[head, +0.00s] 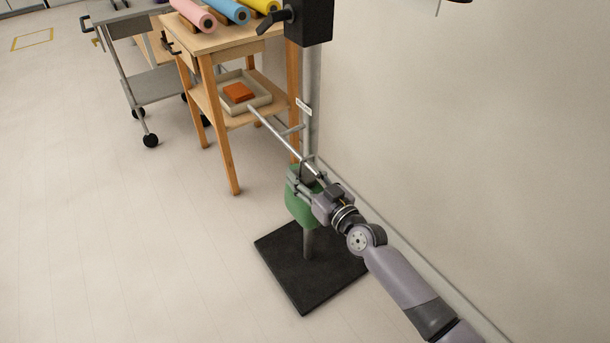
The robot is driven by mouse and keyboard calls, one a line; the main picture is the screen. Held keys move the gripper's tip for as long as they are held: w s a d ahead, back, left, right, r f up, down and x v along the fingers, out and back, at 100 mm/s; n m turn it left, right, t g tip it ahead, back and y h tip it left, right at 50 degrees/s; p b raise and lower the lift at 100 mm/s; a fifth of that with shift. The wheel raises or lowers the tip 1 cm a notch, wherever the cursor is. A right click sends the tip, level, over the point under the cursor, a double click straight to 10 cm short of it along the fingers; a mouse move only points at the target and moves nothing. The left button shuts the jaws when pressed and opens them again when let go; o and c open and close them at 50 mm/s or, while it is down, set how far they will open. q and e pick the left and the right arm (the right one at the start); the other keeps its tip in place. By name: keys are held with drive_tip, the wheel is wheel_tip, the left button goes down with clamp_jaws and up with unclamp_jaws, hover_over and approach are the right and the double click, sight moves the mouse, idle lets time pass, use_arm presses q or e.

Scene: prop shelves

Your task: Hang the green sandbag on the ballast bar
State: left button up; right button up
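The green sandbag (298,211) is beside the upright pole of a stand, above the stand's black base plate and clear of the floor. My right gripper (298,182) is at the top of the bag and appears shut on it; its fingers and wrist hide part of the bag. The ballast bar (277,133) is a thin grey rod that slants across the pole, its near end close to my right gripper. I cannot tell whether the bag's strap is over the bar. My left gripper is not in view.
The black base plate (291,281) lies on the floor near the wall (460,130). A wooden table (215,42) holds coloured rolls, with a tray (263,103) and orange block (239,92) on its lower shelf. A grey cart (150,88) stands behind. Floor at left is clear.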

drive_tip(key=shift+o, duration=0.6)
drive_tip(key=shift+s+f, duration=0.15)
drive_tip(key=shift+f, duration=0.35)
drive_tip(key=shift+d, duration=0.1)
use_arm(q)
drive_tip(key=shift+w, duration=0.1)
use_arm(e)
drive_tip(key=v, duration=1.1)
drive_tip(key=shift+s+d+r, duration=0.2)
drive_tip(key=shift+s+r, duration=0.15)
drive_tip(key=shift+r, duration=0.05)
